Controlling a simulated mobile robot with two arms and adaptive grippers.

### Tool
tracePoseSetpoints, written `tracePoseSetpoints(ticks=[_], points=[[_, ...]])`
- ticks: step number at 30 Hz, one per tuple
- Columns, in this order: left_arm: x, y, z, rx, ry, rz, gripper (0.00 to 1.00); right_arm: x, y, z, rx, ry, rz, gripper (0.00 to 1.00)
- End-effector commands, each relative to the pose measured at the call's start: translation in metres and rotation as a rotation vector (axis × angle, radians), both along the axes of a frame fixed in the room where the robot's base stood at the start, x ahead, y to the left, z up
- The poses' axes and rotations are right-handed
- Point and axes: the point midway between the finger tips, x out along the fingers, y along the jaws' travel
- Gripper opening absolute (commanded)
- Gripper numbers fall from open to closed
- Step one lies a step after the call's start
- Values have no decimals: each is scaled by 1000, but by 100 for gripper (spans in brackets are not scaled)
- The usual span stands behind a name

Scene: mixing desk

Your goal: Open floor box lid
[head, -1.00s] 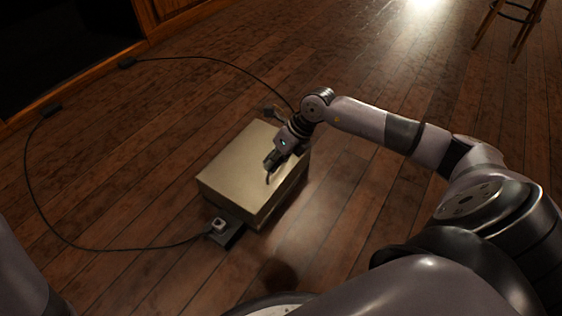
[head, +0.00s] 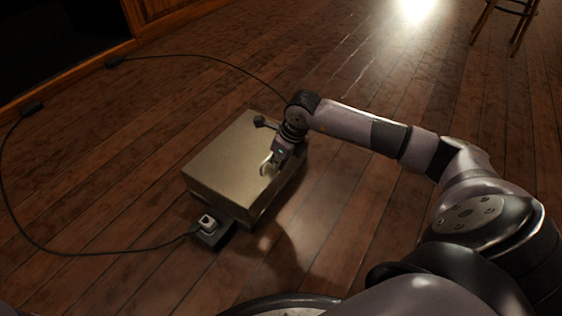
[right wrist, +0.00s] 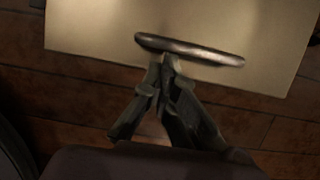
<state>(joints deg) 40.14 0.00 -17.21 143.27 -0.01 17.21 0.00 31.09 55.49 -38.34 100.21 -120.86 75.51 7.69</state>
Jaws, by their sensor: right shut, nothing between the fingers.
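The floor box (head: 218,213) stands on the wooden floor in the head view. Its pale brass lid (head: 225,155) lies flat and looks closed. A small curved light handle (head: 265,166) shows near the lid's right edge. In the right wrist view the handle is a dark metal bar (right wrist: 205,51) across the lid (right wrist: 100,25). My right gripper (head: 270,163) is over the lid's right part, beside the handle. Its shut fingertips (right wrist: 167,63) are at the bar's near side with nothing between them; I cannot tell whether they touch it. My left gripper is out of view.
A black socket block with a pale plug (head: 207,222) sits at the box's front. A black cable (head: 90,252) curves left across the floor. A stool (head: 500,22) stands far right. The floor (head: 345,225) right of the box is clear.

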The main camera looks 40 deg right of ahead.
Motion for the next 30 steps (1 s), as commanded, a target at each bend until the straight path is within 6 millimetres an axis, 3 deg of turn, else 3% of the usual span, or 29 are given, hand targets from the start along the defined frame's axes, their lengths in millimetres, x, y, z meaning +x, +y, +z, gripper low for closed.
tracePoseSetpoints(ticks=[4, 16, 30], points=[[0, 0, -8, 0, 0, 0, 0, 3, 2, -11, 1, 0, 0, 0], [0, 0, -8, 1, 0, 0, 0, 3, 2, -11, 1, 0, 0, 0], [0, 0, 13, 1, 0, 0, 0, -1, 1, 5, -19, 46, 0, 0]])
